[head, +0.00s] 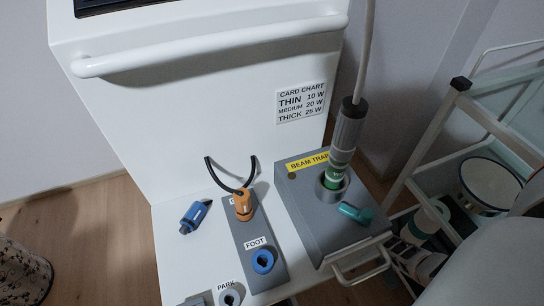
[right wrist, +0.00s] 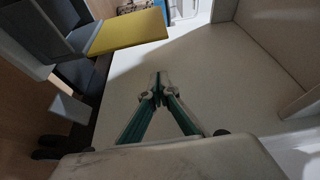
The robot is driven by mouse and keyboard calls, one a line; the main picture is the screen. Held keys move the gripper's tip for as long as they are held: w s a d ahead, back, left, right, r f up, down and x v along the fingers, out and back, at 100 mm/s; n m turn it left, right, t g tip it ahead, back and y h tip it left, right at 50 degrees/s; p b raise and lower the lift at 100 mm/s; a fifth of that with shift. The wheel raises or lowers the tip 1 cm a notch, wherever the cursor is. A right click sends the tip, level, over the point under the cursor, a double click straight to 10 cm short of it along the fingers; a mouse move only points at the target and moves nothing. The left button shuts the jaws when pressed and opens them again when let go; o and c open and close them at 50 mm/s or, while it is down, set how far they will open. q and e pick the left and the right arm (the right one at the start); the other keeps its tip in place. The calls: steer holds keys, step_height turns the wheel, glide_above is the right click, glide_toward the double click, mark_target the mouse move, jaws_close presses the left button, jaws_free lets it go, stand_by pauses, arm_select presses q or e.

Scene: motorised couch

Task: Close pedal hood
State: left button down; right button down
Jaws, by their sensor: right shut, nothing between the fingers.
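A flat yellow panel (right wrist: 125,33) shows at the upper left of the right wrist view, joined to a dark grey body at its left. It looks like the pedal's hood, standing open, but I cannot be sure. My right gripper (right wrist: 159,82) is shut and empty, its fingertips together over a pale surface, below and to the right of the yellow panel and apart from it. The pedal hood is not seen in the head view. My left gripper is in neither view.
A white console (head: 210,130) with a front bar (head: 210,45) fills the head view. Its shelf holds a blue connector (head: 195,216), an orange connector (head: 243,204) and a grey beam trap box (head: 325,215). A trolley (head: 480,150) stands at the right.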

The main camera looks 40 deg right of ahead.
steer(key=w+a, duration=0.2)
steer(key=a, duration=0.7)
steer(key=shift+w+r, duration=0.15)
steer(key=shift+w, duration=0.05)
steer(key=shift+s+r, duration=0.1)
stand_by(0.3)
